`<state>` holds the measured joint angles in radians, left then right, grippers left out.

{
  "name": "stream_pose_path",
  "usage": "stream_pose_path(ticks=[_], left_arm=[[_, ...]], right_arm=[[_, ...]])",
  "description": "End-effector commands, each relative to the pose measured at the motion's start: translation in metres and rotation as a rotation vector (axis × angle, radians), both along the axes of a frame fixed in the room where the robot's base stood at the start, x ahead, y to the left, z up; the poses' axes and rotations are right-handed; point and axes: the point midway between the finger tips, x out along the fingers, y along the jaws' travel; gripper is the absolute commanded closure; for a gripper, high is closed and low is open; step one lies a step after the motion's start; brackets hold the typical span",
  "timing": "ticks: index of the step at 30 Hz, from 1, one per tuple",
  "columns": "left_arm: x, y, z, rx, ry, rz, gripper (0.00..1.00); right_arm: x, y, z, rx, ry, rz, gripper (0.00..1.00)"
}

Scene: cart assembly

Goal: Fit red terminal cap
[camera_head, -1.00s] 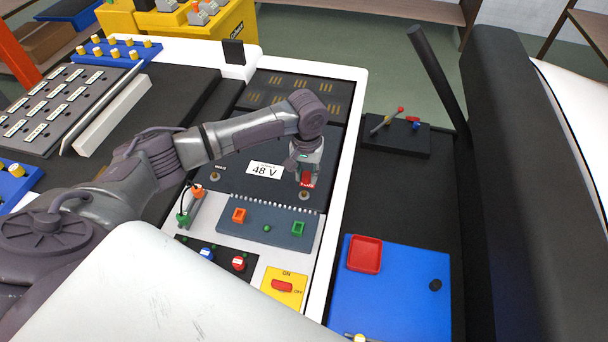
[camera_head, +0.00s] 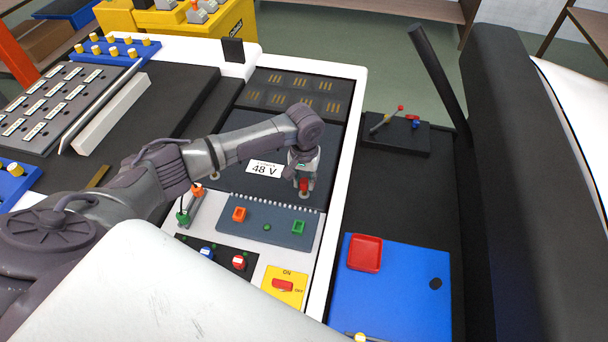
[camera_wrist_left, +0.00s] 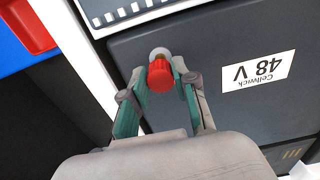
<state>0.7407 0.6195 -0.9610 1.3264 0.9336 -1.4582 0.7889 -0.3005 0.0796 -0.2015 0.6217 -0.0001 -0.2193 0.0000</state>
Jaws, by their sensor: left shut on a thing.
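My left gripper (camera_head: 303,180) points down over the dark battery (camera_head: 335,130) with the "48 V" label (camera_head: 264,169). It is shut on the red terminal cap (camera_head: 304,187). The cap sits right over the terminal post (camera_head: 303,195) near the battery's front right corner. In the left wrist view the red cap (camera_wrist_left: 160,76) is between the two green-grey fingertips (camera_wrist_left: 163,85), and the pale round post (camera_wrist_left: 159,53) shows just beyond it. I cannot tell whether the cap is fully seated. My right gripper is not in view.
In front of the battery is a grey-blue panel (camera_head: 268,238) with an orange and a green socket. A yellow ON/OFF switch (camera_head: 285,287) is nearer. A blue mat (camera_head: 390,300) with a red tray (camera_head: 364,253) lies to the right. A white frame edge (camera_head: 345,150) borders the battery.

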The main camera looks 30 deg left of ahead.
Motion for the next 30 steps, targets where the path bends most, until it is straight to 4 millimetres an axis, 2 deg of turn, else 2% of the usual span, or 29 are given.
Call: stream_pose_path(ticks=[6,30], left_arm=[[0.000,0.000,-0.011,0.000,0.000,-0.001,1.00],[0.000,0.000,-0.010,0.000,0.000,0.000,1.00]], right_arm=[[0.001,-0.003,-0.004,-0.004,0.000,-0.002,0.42],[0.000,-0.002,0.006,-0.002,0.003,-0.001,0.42]])
